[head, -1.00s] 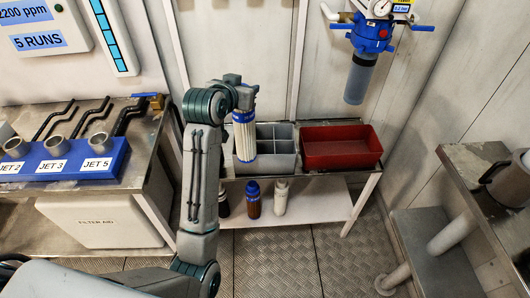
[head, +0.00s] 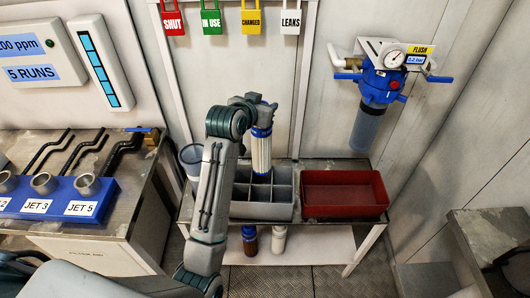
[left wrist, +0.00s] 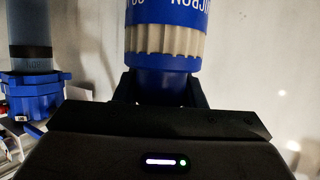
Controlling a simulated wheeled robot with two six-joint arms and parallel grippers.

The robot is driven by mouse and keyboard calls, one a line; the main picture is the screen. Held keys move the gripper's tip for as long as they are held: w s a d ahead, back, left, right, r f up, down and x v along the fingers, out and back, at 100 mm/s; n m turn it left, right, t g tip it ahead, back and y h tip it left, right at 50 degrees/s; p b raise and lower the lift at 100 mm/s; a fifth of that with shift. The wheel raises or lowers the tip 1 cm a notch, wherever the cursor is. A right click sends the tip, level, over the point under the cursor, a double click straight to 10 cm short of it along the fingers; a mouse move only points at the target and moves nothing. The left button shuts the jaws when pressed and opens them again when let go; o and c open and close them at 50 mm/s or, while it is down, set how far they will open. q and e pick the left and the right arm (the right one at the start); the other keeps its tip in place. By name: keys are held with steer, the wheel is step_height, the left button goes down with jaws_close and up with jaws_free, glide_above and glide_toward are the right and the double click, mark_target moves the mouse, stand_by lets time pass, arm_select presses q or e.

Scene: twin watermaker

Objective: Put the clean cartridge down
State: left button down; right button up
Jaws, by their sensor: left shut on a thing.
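The clean cartridge (head: 261,152) is a white pleated cylinder with blue bands and a blue top end. My left gripper (head: 262,104) is shut on its upper end and holds it upright. In the left wrist view the cartridge (left wrist: 166,42) shows close up, with its blue collar between the fingers. In the head view its lower end overlaps the grey divided crate (head: 262,212); I cannot tell whether it touches the crate. The crate compartments that I can see look empty. My right gripper is not in view.
A red tray (head: 345,211) stands right of the crate on the metal bench. A blue filter housing (head: 377,90) hangs on the wall.

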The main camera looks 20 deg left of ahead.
mark_target(264, 140)
arm_select(q)
steer(key=shift+f+p, duration=0.6)
steer(key=shift+f, duration=5.9)
steer(key=shift+f, duration=0.15)
steer(key=c, duration=0.9)
jaws_free()
steer(key=shift+s+r, duration=0.1)
steer(key=shift+r, duration=0.1)
steer(key=b+v, duration=0.1)
steer(key=v, duration=1.1)
